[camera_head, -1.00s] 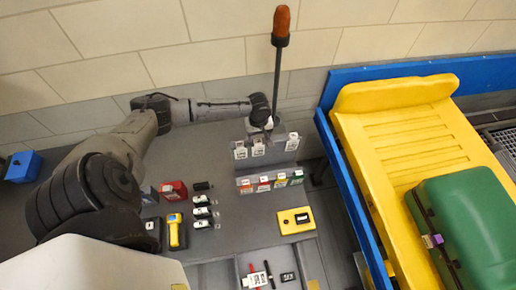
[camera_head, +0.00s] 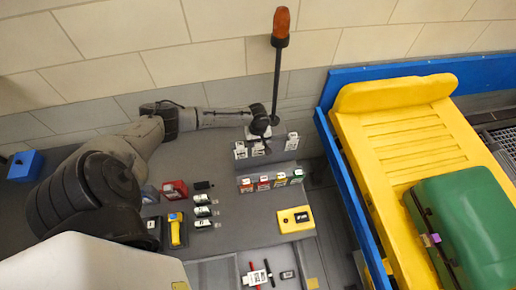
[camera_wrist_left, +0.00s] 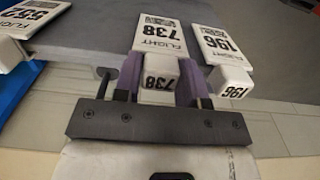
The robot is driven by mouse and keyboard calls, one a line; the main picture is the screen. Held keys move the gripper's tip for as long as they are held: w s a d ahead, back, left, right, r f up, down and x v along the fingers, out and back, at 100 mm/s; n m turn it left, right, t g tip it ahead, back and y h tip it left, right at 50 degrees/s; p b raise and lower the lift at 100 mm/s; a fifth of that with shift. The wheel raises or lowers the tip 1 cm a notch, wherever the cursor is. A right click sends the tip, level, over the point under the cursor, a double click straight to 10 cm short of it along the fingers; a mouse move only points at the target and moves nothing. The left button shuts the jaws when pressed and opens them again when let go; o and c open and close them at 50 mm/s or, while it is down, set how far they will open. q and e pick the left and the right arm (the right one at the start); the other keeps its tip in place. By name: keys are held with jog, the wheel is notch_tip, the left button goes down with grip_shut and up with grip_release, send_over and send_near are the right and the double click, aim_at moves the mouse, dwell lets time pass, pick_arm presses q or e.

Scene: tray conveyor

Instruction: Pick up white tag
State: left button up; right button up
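Several tags stand in a two-step grey rack; the upper row holds three white ones. My left gripper (camera_head: 259,137) reaches down over the middle white tag in the head view. In the left wrist view its two purple fingers (camera_wrist_left: 160,82) press on both sides of the white tag marked 738 (camera_wrist_left: 158,40), with no clear gap. Another white tag, marked 196 (camera_wrist_left: 225,48), is close beside it on the right. The white tag marked 552 (camera_wrist_left: 32,18) stands farther left. My right gripper is out of view.
Coloured tags (camera_head: 264,184) stand in the lower row. A lamp pole (camera_head: 279,70) rises behind the gripper. A yellow scanner (camera_head: 175,230), stamps and a yellow box (camera_head: 295,219) lie on the grey desk. A yellow tray (camera_head: 405,150) with a green suitcase (camera_head: 475,225) is at right.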

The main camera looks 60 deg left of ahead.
pick_arm(q)
grip_shut()
jog(key=shift+r, duration=0.8)
jog(key=r, duration=0.2)
jog(key=r+b, duration=0.1)
jog(key=r, duration=0.2)
jog(key=shift+d+r, duration=0.2)
jog(key=shift+r, duration=0.05)
jog(key=s+d+b, duration=0.1)
jog(key=s+d, duration=0.1)
jog(key=d, duration=0.4)
jog(key=s+d+b, duration=0.1)
jog(key=s+d, duration=0.1)
jog(key=d, duration=0.5)
jog(key=shift+s+d, duration=0.2)
jog(key=shift+s, duration=0.05)
